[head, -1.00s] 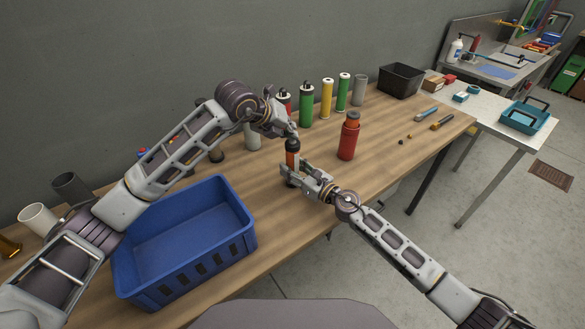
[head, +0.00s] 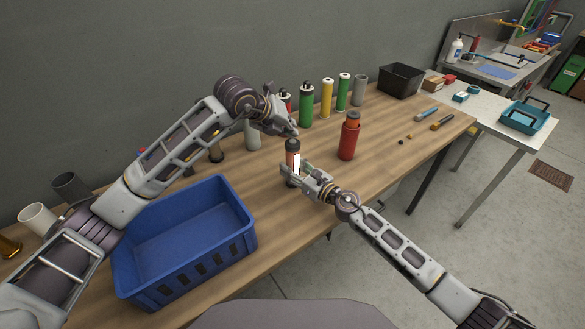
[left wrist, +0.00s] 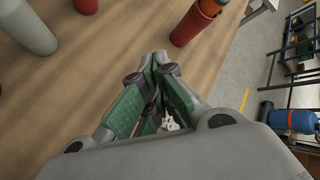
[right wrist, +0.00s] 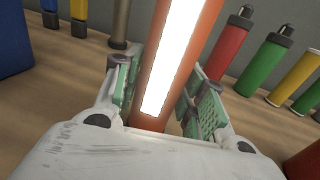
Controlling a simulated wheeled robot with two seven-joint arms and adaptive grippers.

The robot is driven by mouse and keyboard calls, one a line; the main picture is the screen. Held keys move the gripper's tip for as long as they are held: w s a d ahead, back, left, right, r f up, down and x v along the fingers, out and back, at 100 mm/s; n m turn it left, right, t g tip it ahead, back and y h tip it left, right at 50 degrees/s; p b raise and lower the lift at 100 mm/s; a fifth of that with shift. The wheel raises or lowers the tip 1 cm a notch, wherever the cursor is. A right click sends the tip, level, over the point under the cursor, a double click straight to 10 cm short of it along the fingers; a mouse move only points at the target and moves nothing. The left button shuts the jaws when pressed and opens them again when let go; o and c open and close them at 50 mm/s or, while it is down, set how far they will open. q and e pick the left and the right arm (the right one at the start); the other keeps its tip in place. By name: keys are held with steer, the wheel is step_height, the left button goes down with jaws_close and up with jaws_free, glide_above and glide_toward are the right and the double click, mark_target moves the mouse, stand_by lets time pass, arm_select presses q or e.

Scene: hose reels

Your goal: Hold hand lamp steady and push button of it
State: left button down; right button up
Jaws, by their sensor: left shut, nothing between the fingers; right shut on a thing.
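The hand lamp (head: 291,158) stands upright in the head view, with an orange body, a dark cap and a bright white strip that is lit. It also shows close up in the right wrist view (right wrist: 202,45), the glowing strip facing the camera. My right gripper (head: 294,173) is shut around the lamp's lower body; its green pads (right wrist: 163,100) sit on both sides of it. My left gripper (head: 294,133) is shut and empty just above the lamp's cap, seemingly slightly apart. Its closed fingers fill the left wrist view (left wrist: 160,75). The button itself is hidden or too small to see.
A blue crate (head: 247,240) stands left on the wooden table (head: 385,150). A red bottle (head: 348,140) stands right of the lamp. Several coloured cylinders, including a green one (head: 306,106), line the back, with a black bin (head: 401,81) beyond. The table right of the red bottle is mostly clear.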

mark_target(290, 141)
arm_select(q)
steer(key=shift+r, duration=0.1)
steer(key=shift+r, duration=2.9)
arm_select(e)
steer(key=o, duration=1.2)
steer(key=shift+o, duration=0.2)
steer(key=shift+s+d, duration=0.1)
steer(key=shift+v, duration=5.85)
steer(key=shift+d, duration=0.1)
